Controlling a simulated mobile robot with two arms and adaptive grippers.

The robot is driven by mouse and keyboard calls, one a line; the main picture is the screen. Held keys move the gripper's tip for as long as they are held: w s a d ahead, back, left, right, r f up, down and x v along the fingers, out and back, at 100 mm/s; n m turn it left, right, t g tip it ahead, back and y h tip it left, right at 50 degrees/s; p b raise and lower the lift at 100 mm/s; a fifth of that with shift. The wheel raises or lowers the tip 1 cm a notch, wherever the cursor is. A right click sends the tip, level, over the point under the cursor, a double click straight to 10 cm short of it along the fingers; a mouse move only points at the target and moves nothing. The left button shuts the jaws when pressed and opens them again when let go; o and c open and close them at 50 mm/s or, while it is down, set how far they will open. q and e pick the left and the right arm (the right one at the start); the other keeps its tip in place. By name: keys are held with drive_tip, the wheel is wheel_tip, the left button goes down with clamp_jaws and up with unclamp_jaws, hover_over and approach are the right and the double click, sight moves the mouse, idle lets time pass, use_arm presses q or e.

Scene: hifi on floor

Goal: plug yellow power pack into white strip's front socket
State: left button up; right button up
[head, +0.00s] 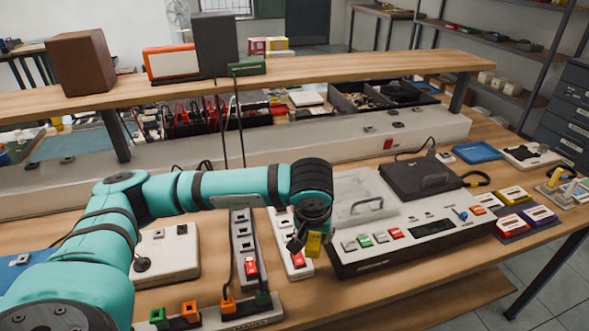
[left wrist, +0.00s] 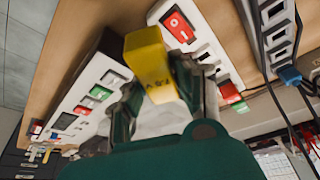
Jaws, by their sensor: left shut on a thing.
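My left gripper (head: 309,232) is shut on the yellow power pack (head: 314,245), a small block that hangs below the fingers. In the left wrist view the yellow pack (left wrist: 150,62) sits between the two fingertips and shows dark lettering on one face. The white strip (head: 281,224) lies on the bench just left of the pack, with a red rocker switch (head: 298,260) at its near end. The strip also shows in the left wrist view (left wrist: 208,47), partly behind the pack and fingers. The pack looks apart from its sockets. My right gripper is not in view.
A grey strip (head: 240,222) stands left of the white one. A long white-and-black unit (head: 400,249) with coloured switches is close on the right. A white box (head: 168,250) lies at left, and small orange and green plugs (head: 189,311) are in front.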

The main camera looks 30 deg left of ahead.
use_arm(q)
drive_tip(key=w+a+r+n+g+y+p, duration=0.1)
drive_tip(key=w+a+r+n+y+p, duration=0.1)
drive_tip(key=a+r+n+p, duration=0.5)
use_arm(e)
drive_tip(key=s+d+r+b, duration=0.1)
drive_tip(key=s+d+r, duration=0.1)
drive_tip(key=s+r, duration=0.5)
use_arm(q)
drive_tip(key=shift+m, duration=0.8)
drive_tip(key=f+b, duration=0.1)
drive_tip(key=f, duration=0.2)
drive_tip(key=f+b, duration=0.1)
drive_tip(key=f, duration=0.1)
drive_tip(key=a+f+b, duration=0.1)
drive_tip(key=f+b, duration=0.1)
drive_tip(key=f, duration=0.1)
drive_tip(key=shift+w+f, duration=0.25)
drive_tip(key=shift+f, duration=0.3)
drive_tip(key=shift+f+b, duration=0.3)
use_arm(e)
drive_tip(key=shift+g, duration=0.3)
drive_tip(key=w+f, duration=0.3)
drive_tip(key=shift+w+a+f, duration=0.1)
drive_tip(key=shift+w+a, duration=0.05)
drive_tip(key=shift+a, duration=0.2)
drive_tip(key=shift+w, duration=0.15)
